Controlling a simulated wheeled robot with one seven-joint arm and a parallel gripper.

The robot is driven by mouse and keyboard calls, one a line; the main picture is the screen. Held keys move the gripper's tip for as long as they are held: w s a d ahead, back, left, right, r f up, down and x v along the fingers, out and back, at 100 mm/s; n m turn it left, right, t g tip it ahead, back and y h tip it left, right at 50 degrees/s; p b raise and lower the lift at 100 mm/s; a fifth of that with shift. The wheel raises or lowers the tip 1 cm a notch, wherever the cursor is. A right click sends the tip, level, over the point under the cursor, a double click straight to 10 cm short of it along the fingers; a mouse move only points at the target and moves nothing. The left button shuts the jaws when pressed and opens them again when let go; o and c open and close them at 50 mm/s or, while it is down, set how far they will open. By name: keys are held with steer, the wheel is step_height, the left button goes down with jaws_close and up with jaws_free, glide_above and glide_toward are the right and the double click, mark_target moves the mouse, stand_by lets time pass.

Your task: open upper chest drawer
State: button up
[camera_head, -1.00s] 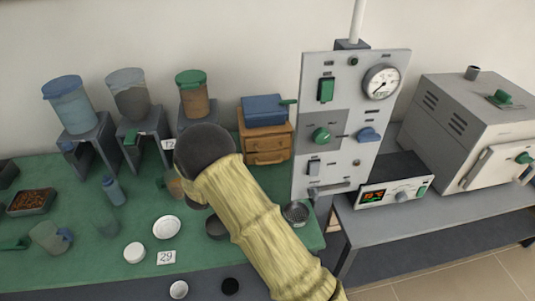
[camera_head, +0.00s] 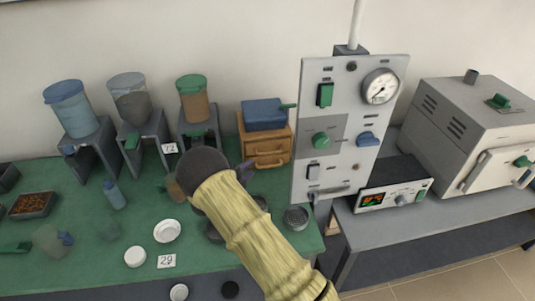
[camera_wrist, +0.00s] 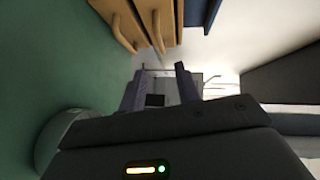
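The small orange-brown wooden chest (camera_head: 243,143) stands at the back right of the green table, with two drawers one above the other. Its upper drawer (camera_head: 267,147) and lower drawer look shut, each with a wooden handle. In the wrist view the chest lies sideways at the top; the upper drawer handle (camera_wrist: 158,30) is the right one, the lower handle (camera_wrist: 125,32) the left. My gripper (camera_wrist: 159,84) has its two fingers apart with nothing seen between them, below the handles in that picture and not touching them.
A blue box (camera_head: 264,112) with a green handle sits on the chest. A grey control panel (camera_head: 311,135) stands close at the chest's right. Dispensers (camera_head: 193,99) stand at its left. Dishes (camera_head: 167,231) and a round metal container (camera_head: 296,217) lie in front.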

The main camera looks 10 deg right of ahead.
steer(key=p+x, duration=0.2)
steer(key=x, duration=1)
steer(key=shift+w, duration=0.15)
steer(key=shift+d, duration=0.15)
steer(key=shift+c, duration=0.4)
jaws_close()
